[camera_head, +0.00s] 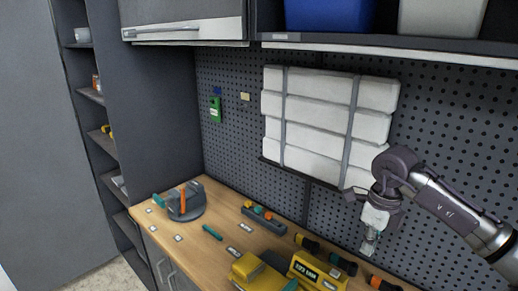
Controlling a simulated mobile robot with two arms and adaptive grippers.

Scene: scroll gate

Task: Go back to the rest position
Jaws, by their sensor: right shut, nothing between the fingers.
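My right gripper (368,246) hangs from my right arm, which comes in from the right edge. It points down in front of the pegboard, above the back right part of the wooden workbench (228,216). Its fingers are shut with nothing seen between them. The fingertips are small in the picture, and their distance to the pegboard is hard to tell. My left gripper is not in view.
A stack of white slabs (310,108) with grey straps hangs on the pegboard (232,139), left of my arm. Yellow devices (316,271), a grey holder (187,205) and small tools lie on the bench. A shelf with a blue bin (330,14) is above.

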